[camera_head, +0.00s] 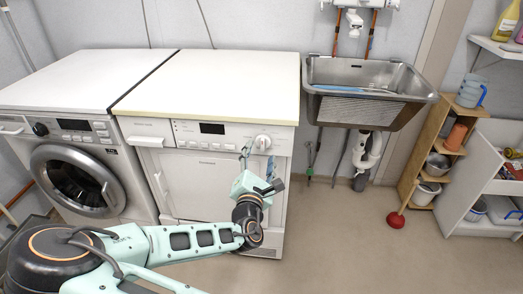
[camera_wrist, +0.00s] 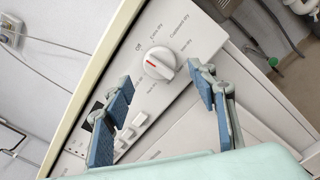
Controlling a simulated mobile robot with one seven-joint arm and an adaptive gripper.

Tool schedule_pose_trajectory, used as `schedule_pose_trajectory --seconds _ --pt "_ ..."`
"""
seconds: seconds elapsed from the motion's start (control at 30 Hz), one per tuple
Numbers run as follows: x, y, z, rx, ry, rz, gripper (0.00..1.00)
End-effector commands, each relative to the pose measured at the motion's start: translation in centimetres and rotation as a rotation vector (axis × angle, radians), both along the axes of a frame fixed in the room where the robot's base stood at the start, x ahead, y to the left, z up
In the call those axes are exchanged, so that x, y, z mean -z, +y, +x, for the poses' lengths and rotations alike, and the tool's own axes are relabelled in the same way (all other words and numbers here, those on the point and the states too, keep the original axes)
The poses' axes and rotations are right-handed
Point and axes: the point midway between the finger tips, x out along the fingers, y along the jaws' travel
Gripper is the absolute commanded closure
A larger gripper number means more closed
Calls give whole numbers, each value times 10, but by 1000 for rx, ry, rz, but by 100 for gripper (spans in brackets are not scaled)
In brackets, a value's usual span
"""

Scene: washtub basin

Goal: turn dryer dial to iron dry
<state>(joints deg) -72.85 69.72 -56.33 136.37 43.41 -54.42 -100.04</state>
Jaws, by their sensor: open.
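The dryer (camera_head: 205,180) is the white machine on the right of the pair. Its white round dial (camera_head: 262,142) sits at the right of the control panel. In the wrist view the dial (camera_wrist: 159,63) has a red mark on its left part, below the printed "Off". Small printed labels ring the dial; some are hard to read. My gripper (camera_head: 257,157) is just in front of the panel, close to the dial. In the wrist view its blue-padded fingers (camera_wrist: 160,77) are open and spread on either side below the dial, with nothing between them.
A front-loading washer (camera_head: 80,185) stands left of the dryer. A metal basin (camera_head: 365,85) hangs on the wall to the right, with pipes below. A wooden shelf (camera_head: 428,150) and red plunger (camera_head: 396,220) stand farther right. The floor in front of the basin is clear.

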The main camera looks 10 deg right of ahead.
Motion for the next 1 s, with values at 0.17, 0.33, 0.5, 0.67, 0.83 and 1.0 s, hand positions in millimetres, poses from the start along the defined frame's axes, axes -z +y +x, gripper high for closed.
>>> schedule_pose_trajectory --seconds 0.17,0.33,0.5,0.67,0.83,1.0 --pt "0 -9 24 2 -2 2 47" --pt "0 -11 34 1 1 0 47" --pt "0 -12 36 0 1 0 47" --pt "0 -12 36 1 1 0 51" --pt "0 -12 35 1 1 0 69" --pt "0 -12 35 1 1 0 88"
